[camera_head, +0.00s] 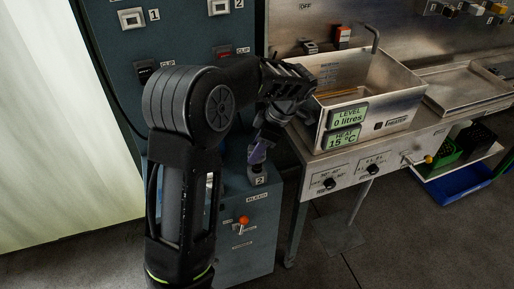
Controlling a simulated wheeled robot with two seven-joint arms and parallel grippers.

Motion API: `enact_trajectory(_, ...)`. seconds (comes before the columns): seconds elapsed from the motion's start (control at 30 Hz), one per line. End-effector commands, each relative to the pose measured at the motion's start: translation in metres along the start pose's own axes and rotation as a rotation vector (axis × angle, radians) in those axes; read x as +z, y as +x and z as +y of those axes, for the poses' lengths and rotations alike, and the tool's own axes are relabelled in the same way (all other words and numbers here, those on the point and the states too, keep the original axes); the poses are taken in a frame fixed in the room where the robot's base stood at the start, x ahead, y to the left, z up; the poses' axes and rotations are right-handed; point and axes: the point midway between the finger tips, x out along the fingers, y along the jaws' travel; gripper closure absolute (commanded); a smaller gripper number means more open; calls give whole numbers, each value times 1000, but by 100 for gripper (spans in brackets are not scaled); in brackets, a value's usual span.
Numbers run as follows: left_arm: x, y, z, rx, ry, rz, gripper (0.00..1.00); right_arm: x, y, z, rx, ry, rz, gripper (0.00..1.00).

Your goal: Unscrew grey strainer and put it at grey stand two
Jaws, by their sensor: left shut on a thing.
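My left gripper (262,142) points down beside the sink's left end, shut on a small grey-purple piece that looks like the grey strainer (257,154). My fingers and wrist hide much of it. Right below is a small grey stand labelled 2 (258,179), on top of the blue-grey cabinet. The piece is over the stand or touching it; I cannot tell which. My right gripper is not in view.
The blue-grey cabinet (252,240) has an orange-knobbed lever (243,220) on its front, under a BLEED label. A steel tank (365,95) with level and heat displays stands to the right. A blue-grey panel (185,40) with numbered fittings rises behind my arm.

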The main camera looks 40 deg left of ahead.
Motion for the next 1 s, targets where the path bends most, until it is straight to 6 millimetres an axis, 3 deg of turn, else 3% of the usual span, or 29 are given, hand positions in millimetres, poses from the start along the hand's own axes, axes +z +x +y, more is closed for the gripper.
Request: enact_trajectory(1.0,10,25,0,-1,0,0,100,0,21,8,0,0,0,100)
